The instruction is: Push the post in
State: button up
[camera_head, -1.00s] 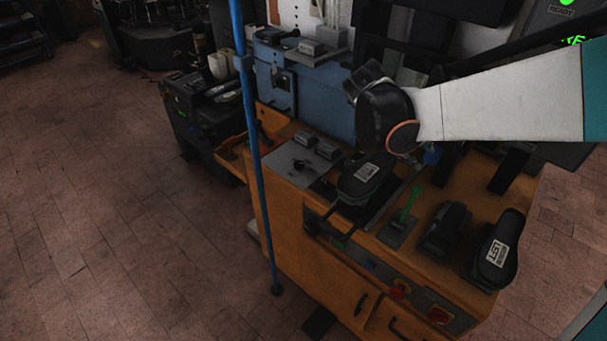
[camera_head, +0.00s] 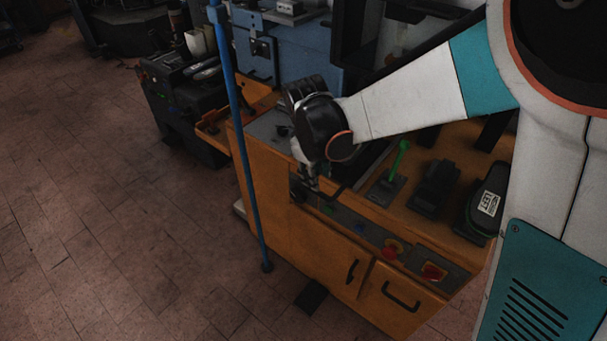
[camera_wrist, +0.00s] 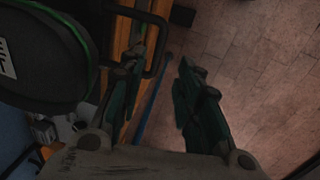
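A dark shoe-shaped form with a white label (camera_wrist: 3,60) fills the left of the wrist view. A black U-shaped handle (camera_wrist: 163,40) sticks out beside it from the orange bench. I take this form and handle to be the post assembly; its support is hidden. My gripper (camera_wrist: 160,85) is open and empty, its handle-side finger close to the handle; I cannot tell if they touch. In the head view my gripper (camera_head: 312,187) is at the bench's front edge, and my wrist covers most of the form.
A blue upright pole (camera_head: 240,130) stands left of the orange bench (camera_head: 300,245). A green-topped lever (camera_head: 398,160), a black form with a label (camera_head: 487,205) and red knobs (camera_head: 391,250) are to the right. Tiled floor (camera_head: 100,220) at left is open.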

aim_at(319, 193)
jog(key=f, duration=0.2)
jog(key=f+b, duration=0.1)
jog(key=f, duration=0.2)
jog(key=w+d+f+b, duration=0.1)
jog(key=f, duration=0.1)
jog(key=shift+w+f, duration=0.1)
jog(key=shift+f, duration=0.1)
grip_shut()
